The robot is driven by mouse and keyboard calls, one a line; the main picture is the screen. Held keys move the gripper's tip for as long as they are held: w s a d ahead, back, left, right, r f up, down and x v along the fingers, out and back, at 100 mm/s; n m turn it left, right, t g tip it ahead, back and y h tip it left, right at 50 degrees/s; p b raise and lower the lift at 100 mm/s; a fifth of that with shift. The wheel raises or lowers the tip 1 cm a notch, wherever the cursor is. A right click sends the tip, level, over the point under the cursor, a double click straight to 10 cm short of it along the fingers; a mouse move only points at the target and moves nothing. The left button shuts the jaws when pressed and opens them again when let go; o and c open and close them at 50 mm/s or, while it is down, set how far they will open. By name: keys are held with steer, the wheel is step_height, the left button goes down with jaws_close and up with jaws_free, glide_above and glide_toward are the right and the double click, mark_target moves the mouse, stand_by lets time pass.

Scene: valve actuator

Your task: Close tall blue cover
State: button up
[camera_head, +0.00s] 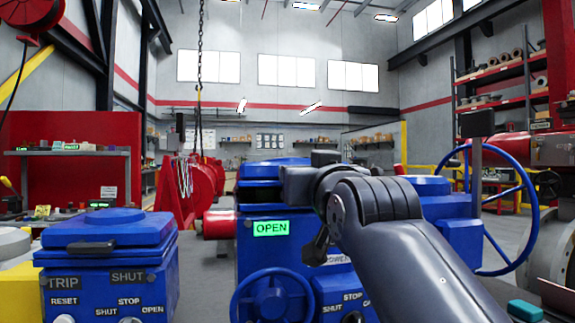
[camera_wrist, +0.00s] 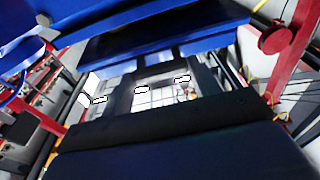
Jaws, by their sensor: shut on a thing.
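The tall blue cover (camera_head: 262,171) is on top of the tall blue actuator housing (camera_head: 258,252) in the middle of the head view. A green OPEN display (camera_head: 270,228) is on the housing's front. My gripper (camera_head: 297,184) is at the cover's front right side, shut on it. My wrist hides the cover's right part and the exact grip.
A shorter blue actuator (camera_head: 105,275) with a black-handled lid (camera_head: 92,246) stands at the left. Blue handwheels are at the front (camera_head: 272,297) and the right (camera_head: 535,215). Red equipment (camera_head: 190,190) is behind. A hanging chain (camera_head: 200,70) is above. Floor shows between the two actuators.

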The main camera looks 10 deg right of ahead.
steer(key=shift+f+b, duration=1.2)
steer(key=shift+f, duration=1.4)
steer(key=o, duration=1.2)
steer(key=shift+w, duration=0.15)
steer(key=shift+o, duration=0.9)
steer(key=shift+r, duration=0.2)
steer(key=shift+s, duration=0.2)
